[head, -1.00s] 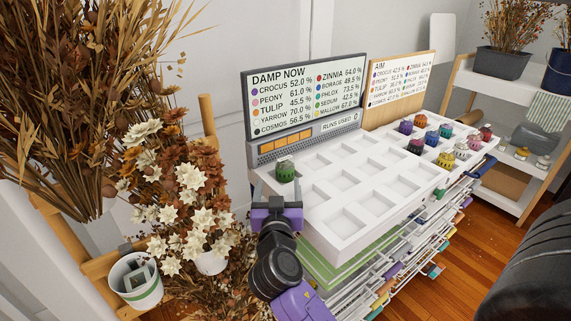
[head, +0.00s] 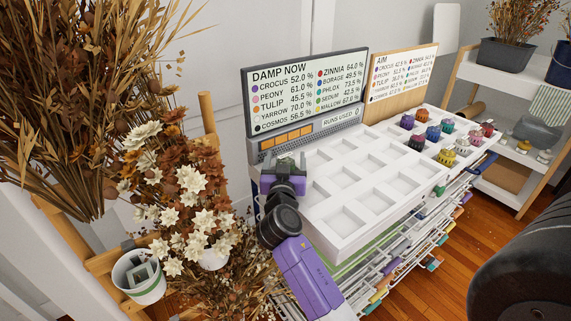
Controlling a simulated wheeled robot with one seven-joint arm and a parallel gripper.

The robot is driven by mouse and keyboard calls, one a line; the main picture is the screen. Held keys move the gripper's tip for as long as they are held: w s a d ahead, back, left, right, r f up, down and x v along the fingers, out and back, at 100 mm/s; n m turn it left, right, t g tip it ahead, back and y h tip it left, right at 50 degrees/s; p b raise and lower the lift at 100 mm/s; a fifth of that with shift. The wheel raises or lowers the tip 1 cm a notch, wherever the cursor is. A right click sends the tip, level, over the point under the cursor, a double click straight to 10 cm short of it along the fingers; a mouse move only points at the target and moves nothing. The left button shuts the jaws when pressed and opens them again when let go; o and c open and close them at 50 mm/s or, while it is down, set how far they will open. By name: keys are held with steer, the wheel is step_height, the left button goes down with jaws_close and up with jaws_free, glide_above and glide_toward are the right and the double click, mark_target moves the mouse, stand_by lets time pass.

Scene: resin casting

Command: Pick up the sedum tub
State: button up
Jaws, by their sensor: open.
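The other compartments of this tray are empty. Several coloured tubs (head: 433,133) stand at its right. A Damp Now board (head: 305,95) and an Aim board (head: 402,72) stand behind. Dried flowers (head: 185,205) crowd the left side. Drawers with coloured tabs lie below.

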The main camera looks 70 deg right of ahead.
steer(key=c, duration=1.3)
steer(key=shift+c, duration=0.9)
steer(key=shift+r, duration=0.1)
